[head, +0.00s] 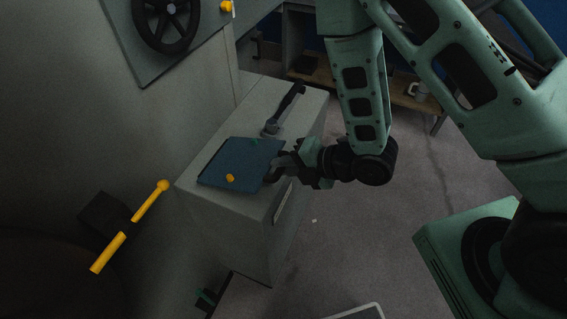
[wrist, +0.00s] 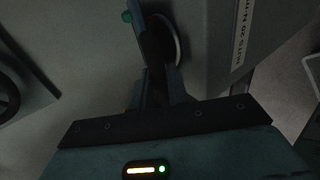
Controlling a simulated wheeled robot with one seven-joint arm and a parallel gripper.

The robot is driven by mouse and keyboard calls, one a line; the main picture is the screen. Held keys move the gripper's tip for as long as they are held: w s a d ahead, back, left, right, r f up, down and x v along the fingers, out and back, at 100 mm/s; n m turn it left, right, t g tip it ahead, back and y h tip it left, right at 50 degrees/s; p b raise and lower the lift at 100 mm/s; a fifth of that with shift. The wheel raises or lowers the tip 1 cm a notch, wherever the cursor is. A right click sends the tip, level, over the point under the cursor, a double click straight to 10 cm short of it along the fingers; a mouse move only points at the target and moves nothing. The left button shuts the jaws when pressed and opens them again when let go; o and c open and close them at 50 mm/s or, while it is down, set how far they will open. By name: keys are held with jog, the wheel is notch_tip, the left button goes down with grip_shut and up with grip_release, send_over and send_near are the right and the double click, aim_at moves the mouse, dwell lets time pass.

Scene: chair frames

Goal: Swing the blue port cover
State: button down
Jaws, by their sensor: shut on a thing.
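The blue port cover (head: 245,162) is a flat, roughly square plate at the near end of a grey cabinet's top in the head view. The exact contact is too dark to tell.
The grey cabinet (head: 235,220) carries a black lever (head: 287,107) behind the cover. A yellow handle (head: 150,200) and a black handwheel (head: 166,18) are to the left. A wooden-topped bench (head: 400,97) stands behind. The floor (head: 340,240) right of the cabinet is mostly clear.

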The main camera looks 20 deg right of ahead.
jog(key=f, duration=0.1)
jog(key=f+b, duration=0.1)
jog(key=d+f+b, duration=0.1)
jog(key=f, duration=0.1)
jog(key=shift+s+f, duration=0.1)
jog(key=shift+s, duration=0.15)
jog(key=shift+a, duration=0.1)
jog(key=c, duration=1.3)
grip_release()
jog(key=p+v, duration=1.7)
jog(key=p, duration=0.1)
jog(key=shift+s+r, duration=0.1)
jog(key=shift+r, duration=0.2)
